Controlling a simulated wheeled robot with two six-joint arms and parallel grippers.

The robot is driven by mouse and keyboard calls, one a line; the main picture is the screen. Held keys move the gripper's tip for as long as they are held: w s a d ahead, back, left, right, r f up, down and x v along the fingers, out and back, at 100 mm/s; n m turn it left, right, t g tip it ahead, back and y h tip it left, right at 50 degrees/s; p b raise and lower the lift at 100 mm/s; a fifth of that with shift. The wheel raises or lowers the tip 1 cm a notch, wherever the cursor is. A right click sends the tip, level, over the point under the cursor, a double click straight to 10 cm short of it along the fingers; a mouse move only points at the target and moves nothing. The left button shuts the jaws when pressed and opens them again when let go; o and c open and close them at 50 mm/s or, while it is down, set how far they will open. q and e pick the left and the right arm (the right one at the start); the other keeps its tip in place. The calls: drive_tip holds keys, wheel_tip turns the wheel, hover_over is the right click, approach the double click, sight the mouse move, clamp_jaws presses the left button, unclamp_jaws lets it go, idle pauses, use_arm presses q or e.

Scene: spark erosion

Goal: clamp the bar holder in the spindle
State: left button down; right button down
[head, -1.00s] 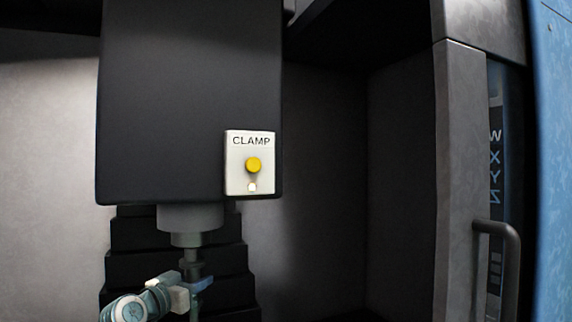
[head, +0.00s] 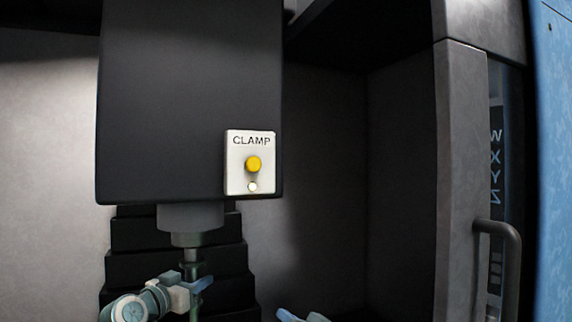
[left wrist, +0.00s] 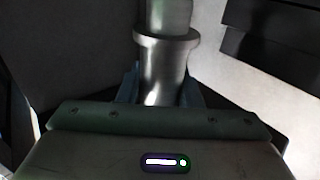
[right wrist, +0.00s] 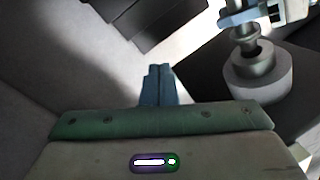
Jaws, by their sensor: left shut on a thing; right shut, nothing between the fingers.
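The spindle (head: 190,218) hangs under the dark machine head. The grey metal bar holder (head: 191,264) stands upright beneath it, its top meeting the spindle's underside; how far it goes inside is hidden. My left gripper (head: 194,288) is shut around the holder's lower part. The left wrist view shows the holder (left wrist: 165,62) with its collar above the fingers. My right gripper (head: 300,317) is at the head view's bottom edge, shut and empty, as in the right wrist view (right wrist: 159,72). The yellow CLAMP button (head: 253,164) is above it, to the left.
The CLAMP panel (head: 236,180) has a small whitish light below the button. A stepped dark bellows (head: 130,235) stands behind the holder. At right are a grey door frame (head: 458,180) and a handle (head: 513,265). Open space lies between the spindle and the door frame.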

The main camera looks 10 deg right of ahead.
sight(195, 262)
use_arm(q)
drive_tip(key=shift+r, duration=0.1)
use_arm(e)
drive_tip(key=s+a+r+m, duration=0.1)
drive_tip(key=s+r+m, duration=0.15)
drive_tip(key=r, duration=0.45)
drive_tip(key=s+a+r+m+y, duration=0.1)
drive_tip(key=s+r+m, duration=0.15)
drive_tip(key=r, duration=0.35)
drive_tip(key=s+a+r+m, duration=0.1)
drive_tip(key=a+r+m, duration=0.1)
drive_tip(key=r+m, duration=0.35)
use_arm(q)
drive_tip(key=shift+s, duration=0.1)
use_arm(e)
drive_tip(key=s+r+m+g, duration=0.1)
drive_tip(key=s+r+m, duration=0.9)
drive_tip(key=s+r, duration=0.45)
drive_tip(key=d+x, duration=0.1)
drive_tip(key=x, duration=0.5)
drive_tip(key=shift+w+h, duration=0.3)
use_arm(q)
drive_tip(key=shift+r, duration=2.15)
idle(0.8)
use_arm(e)
drive_tip(key=shift+w, duration=0.1)
